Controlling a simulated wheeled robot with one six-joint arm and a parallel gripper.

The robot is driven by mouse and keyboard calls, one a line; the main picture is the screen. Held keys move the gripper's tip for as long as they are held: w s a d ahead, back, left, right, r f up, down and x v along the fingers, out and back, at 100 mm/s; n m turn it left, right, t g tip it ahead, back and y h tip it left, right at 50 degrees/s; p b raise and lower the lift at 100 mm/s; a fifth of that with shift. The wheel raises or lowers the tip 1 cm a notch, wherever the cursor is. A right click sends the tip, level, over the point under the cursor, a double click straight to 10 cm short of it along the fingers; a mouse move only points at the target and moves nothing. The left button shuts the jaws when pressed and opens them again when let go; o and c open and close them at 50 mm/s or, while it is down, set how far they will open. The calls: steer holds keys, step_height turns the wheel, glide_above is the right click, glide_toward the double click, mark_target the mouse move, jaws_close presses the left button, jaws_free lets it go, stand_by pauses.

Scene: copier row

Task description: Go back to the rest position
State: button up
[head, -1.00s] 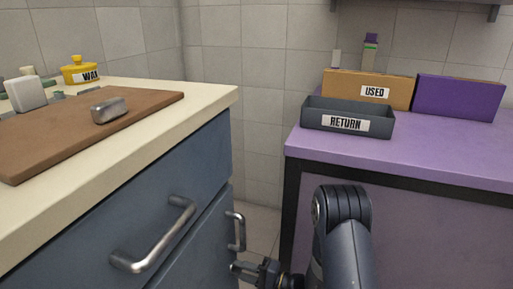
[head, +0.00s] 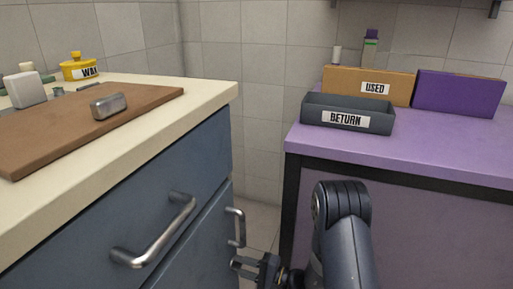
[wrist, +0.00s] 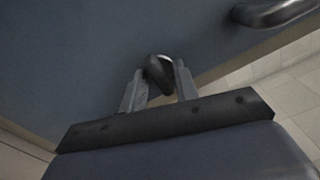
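My gripper (head: 240,266) is low in the head view, beside the bottom end of the lower door's upright metal handle (head: 237,229). In the wrist view my gripper (wrist: 159,72) has its two fingers apart, with a dark rounded metal handle end (wrist: 158,76) showing between or just beyond the tips. I cannot tell whether the fingers touch it. I see nothing carried in the gripper. My arm is bent low in front of the gap between the blue cabinet (head: 190,170) and the purple table (head: 430,150).
A second metal handle (head: 158,235) sticks out of the upper drawer. On the counter are a brown board (head: 60,135) with a metal block (head: 108,106) and a yellow pot (head: 79,68). A grey RETURN tray (head: 320,117) and USED box (head: 345,82) stand on the table.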

steer(key=shift+m+p, duration=0.4)
steer(key=shift+m, duration=3.1)
